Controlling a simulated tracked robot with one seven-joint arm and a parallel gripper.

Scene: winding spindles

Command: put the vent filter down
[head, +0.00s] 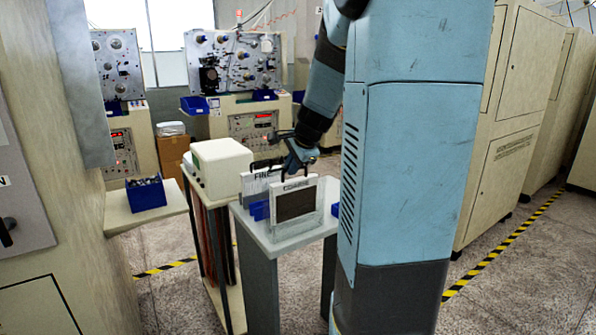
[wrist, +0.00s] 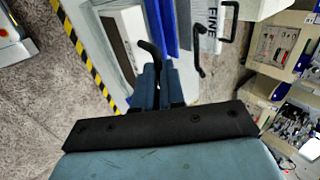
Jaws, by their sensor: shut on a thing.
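A white-framed filter with a dark brown face (head: 297,204) is upright at the small grey stand, its lower edge at a pale grey holder; I cannot tell if it bears its weight there.
The grey stand (head: 262,236) has blue dividers (head: 258,211) beside the filters. A cream box-shaped device (head: 220,165) is on a rack to the left. A blue bin (head: 146,193) is on a shelf further left. Tall cream cabinets (head: 515,110) stand at right.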

